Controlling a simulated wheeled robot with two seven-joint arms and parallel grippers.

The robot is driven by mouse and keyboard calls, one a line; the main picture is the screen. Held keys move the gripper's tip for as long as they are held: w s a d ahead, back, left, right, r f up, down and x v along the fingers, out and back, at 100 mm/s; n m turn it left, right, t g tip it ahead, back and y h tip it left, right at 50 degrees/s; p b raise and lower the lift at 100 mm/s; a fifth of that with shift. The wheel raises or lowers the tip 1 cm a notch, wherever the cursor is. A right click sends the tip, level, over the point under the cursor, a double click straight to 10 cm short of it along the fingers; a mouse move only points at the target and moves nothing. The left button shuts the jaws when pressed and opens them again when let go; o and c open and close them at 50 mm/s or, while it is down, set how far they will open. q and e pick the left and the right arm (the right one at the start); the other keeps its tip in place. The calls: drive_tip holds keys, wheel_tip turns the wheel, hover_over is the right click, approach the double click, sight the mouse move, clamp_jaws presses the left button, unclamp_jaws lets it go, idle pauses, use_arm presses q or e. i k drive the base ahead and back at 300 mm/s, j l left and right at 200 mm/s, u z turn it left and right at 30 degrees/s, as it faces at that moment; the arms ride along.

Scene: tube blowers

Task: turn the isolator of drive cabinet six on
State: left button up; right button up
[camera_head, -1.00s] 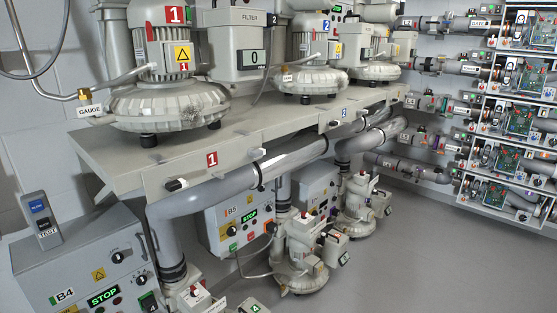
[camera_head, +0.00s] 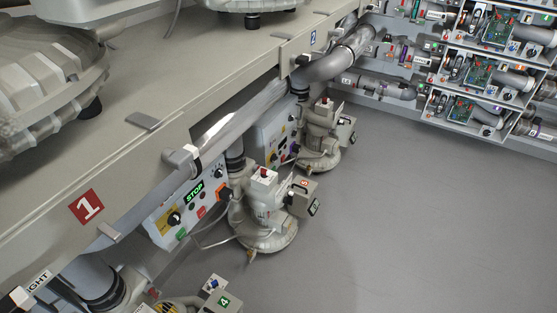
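Two light grey drive cabinets stand under the long bench in the head view. The farther cabinet (camera_head: 266,133) is partly hidden behind the bench edge, a pipe and a small blower; its number is not readable, so I cannot confirm it is cabinet six. Small knobs and a yellow label show on its front, but I cannot tell its isolator or that isolator's position. The nearer cabinet (camera_head: 160,232) has a lit green STOP display (camera_head: 194,192), a black knob (camera_head: 174,219) and an orange part at its right edge. Neither of my grippers is in view.
The bench (camera_head: 170,125) with a red 1 plate (camera_head: 86,207) fills the left. Small blowers (camera_head: 265,215) (camera_head: 318,140) stand on the floor before the cabinets. A rack of circuit boards (camera_head: 480,75) is at the upper right. The grey floor (camera_head: 400,220) is clear at right.

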sight(273, 158)
drive_tip(key=u, duration=0.3)
drive_tip(key=i+l+u, duration=0.15)
drive_tip(key=l+u, duration=0.25)
drive_tip(key=i+l+u, duration=0.1)
drive_tip(key=u, duration=0.3)
drive_tip(key=l+u, duration=0.4)
